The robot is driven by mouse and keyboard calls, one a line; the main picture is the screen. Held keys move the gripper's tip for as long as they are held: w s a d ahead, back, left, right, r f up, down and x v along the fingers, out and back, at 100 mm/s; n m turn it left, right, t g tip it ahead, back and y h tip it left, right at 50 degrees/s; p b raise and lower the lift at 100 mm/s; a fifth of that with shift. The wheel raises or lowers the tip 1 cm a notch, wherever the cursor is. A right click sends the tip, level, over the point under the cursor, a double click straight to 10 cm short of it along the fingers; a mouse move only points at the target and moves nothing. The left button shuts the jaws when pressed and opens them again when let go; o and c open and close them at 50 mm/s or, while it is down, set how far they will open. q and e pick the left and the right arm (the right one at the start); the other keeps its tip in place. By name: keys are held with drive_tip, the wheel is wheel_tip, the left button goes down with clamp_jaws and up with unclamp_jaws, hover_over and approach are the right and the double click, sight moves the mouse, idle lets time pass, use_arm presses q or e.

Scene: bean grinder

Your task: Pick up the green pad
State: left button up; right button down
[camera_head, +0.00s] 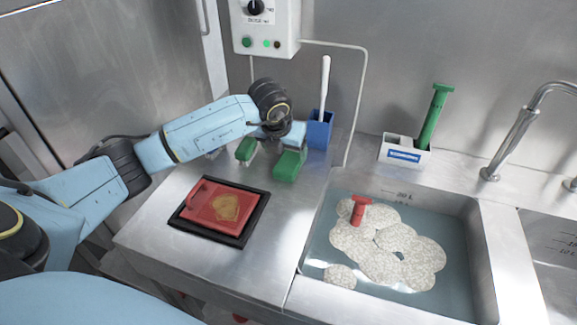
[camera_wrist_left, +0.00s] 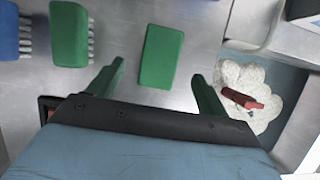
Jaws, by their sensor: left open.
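The green pad (camera_wrist_left: 161,57) is a plain green block lying flat on the steel counter. In the left wrist view it lies ahead of and between my left gripper's (camera_wrist_left: 155,82) two spread green fingers, touching neither. In the head view the green pad (camera_head: 289,166) shows just below my left wrist, left of the sink. My left gripper (camera_head: 272,148) is open and empty there, with its fingers mostly hidden or hard to tell from the green items. My right gripper is not in view.
A green bristled brush (camera_wrist_left: 69,34) and a blue one (camera_wrist_left: 9,30) lie left of the pad. A red board on a black tray (camera_head: 186,226) lies nearer. The water-filled sink (camera_head: 318,262) with foam and a red tool (camera_head: 360,209) is right. A blue holder (camera_head: 319,132) stands behind.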

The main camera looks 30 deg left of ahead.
sight(288, 162)
use_arm(q)
drive_tip(key=x, duration=0.5)
drive_tip(key=shift+f, duration=0.1)
drive_tip(key=shift+f+b, duration=0.2)
drive_tip(key=shift+b, duration=0.2)
idle(0.4)
drive_tip(key=c, duration=1.1)
drive_tip(key=shift+o, duration=0.2)
wheel_tip(288, 162, up, 11)
drive_tip(key=p, duration=0.1)
drive_tip(key=shift+f, duration=0.2)
